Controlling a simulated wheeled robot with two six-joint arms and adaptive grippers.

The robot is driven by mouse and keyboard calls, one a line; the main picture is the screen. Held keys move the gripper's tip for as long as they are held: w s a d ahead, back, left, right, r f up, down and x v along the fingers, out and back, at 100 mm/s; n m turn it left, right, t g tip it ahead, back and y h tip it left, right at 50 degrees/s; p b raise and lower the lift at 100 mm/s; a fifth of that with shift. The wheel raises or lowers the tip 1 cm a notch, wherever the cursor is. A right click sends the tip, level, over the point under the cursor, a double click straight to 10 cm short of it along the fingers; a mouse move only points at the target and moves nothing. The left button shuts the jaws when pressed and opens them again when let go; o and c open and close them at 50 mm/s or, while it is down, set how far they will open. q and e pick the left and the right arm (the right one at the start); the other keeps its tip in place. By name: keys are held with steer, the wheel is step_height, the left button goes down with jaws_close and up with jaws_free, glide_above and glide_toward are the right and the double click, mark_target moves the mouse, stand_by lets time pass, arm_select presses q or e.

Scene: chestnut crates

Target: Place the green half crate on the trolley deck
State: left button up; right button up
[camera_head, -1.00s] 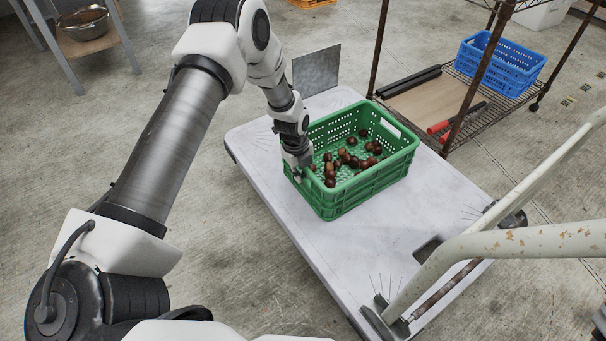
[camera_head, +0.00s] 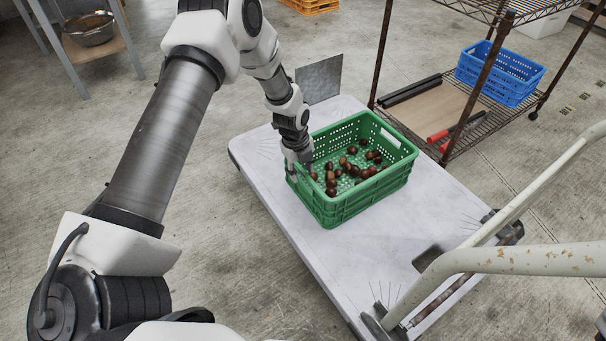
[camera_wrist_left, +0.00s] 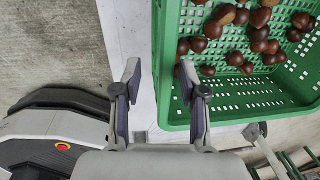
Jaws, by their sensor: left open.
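The green half crate (camera_head: 355,203) stands level on the grey trolley deck (camera_head: 300,250), with several brown chestnuts (camera_head: 352,168) inside. My left gripper (camera_head: 302,169) is at the crate's left end wall. In the left wrist view my left gripper (camera_wrist_left: 160,72) is open, its fingers apart on either side of the green crate's (camera_wrist_left: 161,60) wall, one outside and one inside. Whether either finger touches the wall cannot be told. My right gripper is not in view.
The trolley's pale handle (camera_head: 520,262) rises at the lower right. A wire shelf rack (camera_head: 470,135) with a blue crate (camera_head: 500,75) stands behind at the right. A metal bowl (camera_head: 88,30) sits on a stand at upper left. Bare deck lies in front of the green crate.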

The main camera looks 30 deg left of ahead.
arm_select(q)
step_height(320, 180, up, 6)
steer(key=p, duration=0.2)
steer(key=s+d+f+n, duration=0.8)
steer(key=s+f+n, duration=0.1)
steer(key=s, duration=0.4)
steer(key=s+d+f+n+g, duration=0.1)
steer(key=s+d+f+n, duration=0.1)
steer(key=s+n, duration=1.2)
steer(key=s+d, duration=0.1)
steer(key=s, duration=0.3)
steer(key=shift+d+f+y, duration=0.2)
steer(key=shift+y, duration=0.1)
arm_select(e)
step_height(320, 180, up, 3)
arm_select(q)
steer(key=shift+s, duration=0.1)
